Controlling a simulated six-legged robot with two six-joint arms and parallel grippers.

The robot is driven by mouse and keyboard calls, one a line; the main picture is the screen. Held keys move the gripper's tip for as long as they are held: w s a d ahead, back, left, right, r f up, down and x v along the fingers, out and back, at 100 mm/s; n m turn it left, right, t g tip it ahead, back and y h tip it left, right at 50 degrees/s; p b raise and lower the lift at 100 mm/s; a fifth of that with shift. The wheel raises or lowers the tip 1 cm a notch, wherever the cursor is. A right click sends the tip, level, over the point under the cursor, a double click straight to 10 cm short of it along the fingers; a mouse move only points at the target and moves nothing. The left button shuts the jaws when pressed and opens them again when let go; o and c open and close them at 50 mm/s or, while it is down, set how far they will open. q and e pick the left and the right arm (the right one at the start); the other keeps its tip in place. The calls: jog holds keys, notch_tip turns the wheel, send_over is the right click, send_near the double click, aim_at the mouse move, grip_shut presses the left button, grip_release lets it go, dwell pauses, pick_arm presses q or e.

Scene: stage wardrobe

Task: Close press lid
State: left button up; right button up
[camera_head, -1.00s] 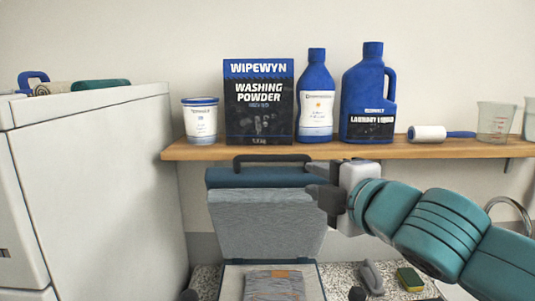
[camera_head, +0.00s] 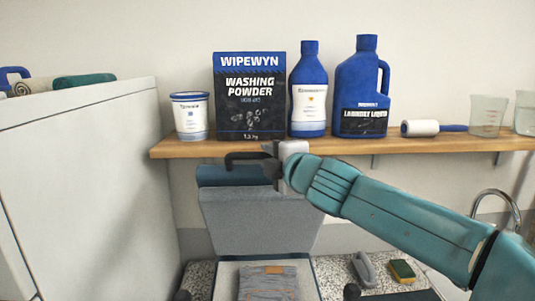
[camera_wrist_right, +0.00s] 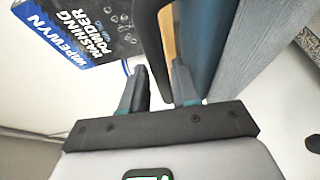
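The press stands open, its grey padded lid (camera_head: 262,222) tilted up with a blue-teal back (camera_head: 228,177). The lid's dark handle (camera_head: 238,157) is at its top edge. A folded grey garment (camera_head: 268,284) with an orange-brown patch lies on the lower bed (camera_head: 226,281). My right gripper (camera_head: 271,166) is at the right end of the handle. In the right wrist view, the fingers (camera_wrist_right: 160,84) are apart, with the dark handle bar (camera_wrist_right: 151,38) reaching between them; contact is unclear. My left gripper is not in view.
A wooden shelf (camera_head: 400,145) behind the press holds a washing powder box (camera_head: 250,95), a tub (camera_head: 190,117), blue bottles, a lint roller (camera_head: 420,128) and clear cups. A white appliance (camera_head: 80,195) stands left. A sponge (camera_head: 402,270) lies right of the press.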

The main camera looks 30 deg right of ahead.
jog(key=shift+w+d+f, duration=0.1)
jog(key=shift+w, duration=0.45)
jog(key=shift+w+f, duration=0.15)
jog(key=shift+w, duration=0.5)
jog(key=shift+s, duration=0.4)
jog(key=c, duration=0.4)
grip_shut()
